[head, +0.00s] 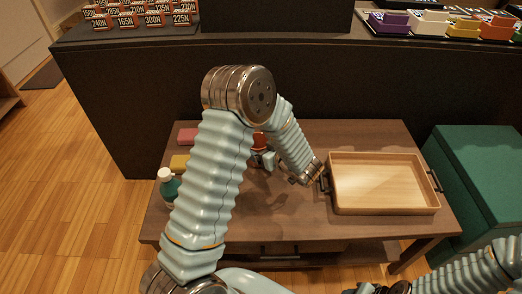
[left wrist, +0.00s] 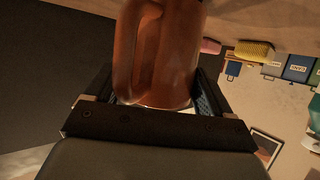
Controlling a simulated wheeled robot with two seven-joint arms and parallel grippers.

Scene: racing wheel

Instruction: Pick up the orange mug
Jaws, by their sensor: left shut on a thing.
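The orange mug (left wrist: 160,55) fills the upper middle of the left wrist view, with its handle (left wrist: 146,52) towards the camera. It sits between the two fingers of my left gripper (left wrist: 152,98), which is shut on it. In the head view only a small orange-red part of the mug (head: 259,141) shows behind my left arm. My left gripper (head: 264,160) is there over the back-middle of the brown table (head: 300,222). Whether the mug touches the table is hidden. My right arm shows at the lower right of the head view, but its gripper is out of view.
A wooden tray (head: 380,185) with dark handles stands on the table's right. A pink block (head: 187,136), a yellow block (head: 180,162) and a green bottle with a white cap (head: 168,184) stand at the left. A green box (head: 480,170) is right of the table.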

